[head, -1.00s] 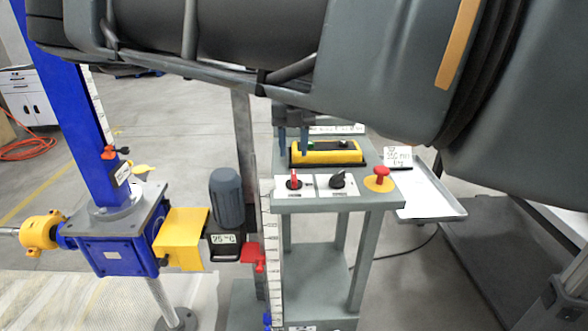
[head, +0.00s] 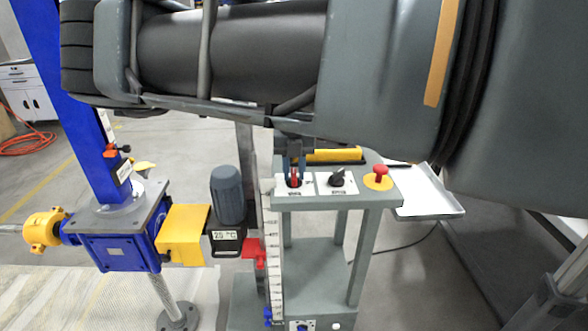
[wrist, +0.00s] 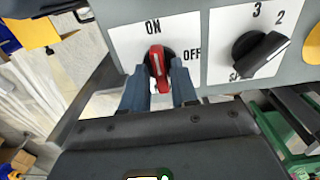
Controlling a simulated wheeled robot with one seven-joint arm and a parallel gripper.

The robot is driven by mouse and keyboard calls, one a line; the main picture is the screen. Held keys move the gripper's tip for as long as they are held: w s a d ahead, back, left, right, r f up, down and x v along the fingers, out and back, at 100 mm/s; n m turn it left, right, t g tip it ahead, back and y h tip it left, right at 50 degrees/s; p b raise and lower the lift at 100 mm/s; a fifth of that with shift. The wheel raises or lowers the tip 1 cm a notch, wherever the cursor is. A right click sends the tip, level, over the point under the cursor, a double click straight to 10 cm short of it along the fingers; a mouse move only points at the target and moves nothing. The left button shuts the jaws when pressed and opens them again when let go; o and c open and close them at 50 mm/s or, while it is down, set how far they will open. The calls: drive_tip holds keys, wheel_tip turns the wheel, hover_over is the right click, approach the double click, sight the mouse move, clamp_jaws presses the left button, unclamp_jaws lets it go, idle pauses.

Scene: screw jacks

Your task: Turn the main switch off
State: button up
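The main switch is a red knob (wrist: 159,70) on a white plate marked ON above it and OFF to its right in the wrist view. Its white mark points up toward ON. In the head view the knob (head: 294,180) is at the left of the control panel (head: 330,201). My gripper (wrist: 160,84) has its two blue-grey fingers on either side of the red knob, with narrow gaps seeming to remain. In the head view my gripper (head: 292,170) reaches down to the knob from behind, under my arm.
A black selector knob (wrist: 262,52) is right of the switch. A red mushroom button (head: 380,172) on a yellow base is farther right. A yellow pendant (head: 334,155) lies behind, partly hidden by my arm. A blue screw jack (head: 120,247) and motor (head: 227,195) stand left.

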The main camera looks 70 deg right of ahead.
clamp_jaws()
drive_tip(key=shift+f+m+b, duration=0.1)
drive_tip(key=shift+m+b, duration=0.2)
drive_tip(key=shift+b, duration=0.15)
drive_tip(key=m+b, duration=0.2)
drive_tip(key=b, duration=0.1)
drive_tip(key=shift+f, duration=0.2)
drive_tip(key=m+b, duration=0.9)
drive_tip(key=m, duration=0.1)
drive_tip(key=shift+r, duration=0.1)
drive_tip(key=m+b, duration=0.3)
drive_tip(key=m, duration=0.2)
drive_tip(key=shift+r, duration=0.15)
drive_tip(key=shift+m, duration=0.3)
drive_tip(key=shift+o, duration=1.4)
unclamp_jaws()
